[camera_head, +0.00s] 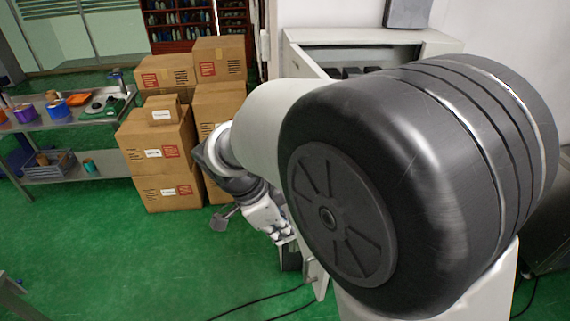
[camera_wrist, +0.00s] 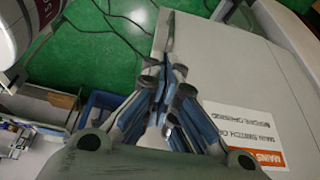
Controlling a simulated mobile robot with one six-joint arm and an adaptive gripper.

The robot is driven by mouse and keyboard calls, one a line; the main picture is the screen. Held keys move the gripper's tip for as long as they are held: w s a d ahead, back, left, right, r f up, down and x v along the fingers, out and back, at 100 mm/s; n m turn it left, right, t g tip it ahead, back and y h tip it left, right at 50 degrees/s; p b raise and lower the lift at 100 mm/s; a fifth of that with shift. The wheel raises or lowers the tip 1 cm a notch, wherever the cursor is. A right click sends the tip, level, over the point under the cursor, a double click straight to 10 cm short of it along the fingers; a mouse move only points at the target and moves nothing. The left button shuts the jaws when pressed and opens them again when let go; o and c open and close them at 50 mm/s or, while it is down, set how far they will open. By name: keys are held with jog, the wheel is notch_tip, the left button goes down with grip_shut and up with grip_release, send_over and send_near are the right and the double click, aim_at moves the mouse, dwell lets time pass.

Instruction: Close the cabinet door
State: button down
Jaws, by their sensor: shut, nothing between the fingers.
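The white cabinet (camera_head: 375,37) stands behind my arm in the head view, its interior partly visible with dark items inside. A pale door panel (camera_head: 303,57) stands out from its left side, so the door appears open; my arm hides most of it. In the wrist view a pale panel (camera_wrist: 225,62), apparently the door's face, fills the right side and bears a white and orange warning label (camera_wrist: 245,138). My gripper (camera_wrist: 168,68) is shut and empty over this panel's edge; I cannot tell whether it touches. It is small and partly hidden in the head view (camera_head: 284,236).
Stacked cardboard boxes (camera_head: 160,148) stand left of the cabinet. A metal bench (camera_head: 60,122) with coloured items is at the far left. Black cables (camera_head: 262,299) lie on the green floor. Open floor (camera_head: 130,265) spreads at the lower left.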

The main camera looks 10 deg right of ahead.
jog(key=d+f, duration=0.7)
jog(key=f, duration=0.2)
jog(key=shift+w+d+b, duration=0.3)
jog(key=shift+w+b, duration=0.1)
jog(key=shift+w, duration=0.05)
jog(key=shift+d, duration=0.15)
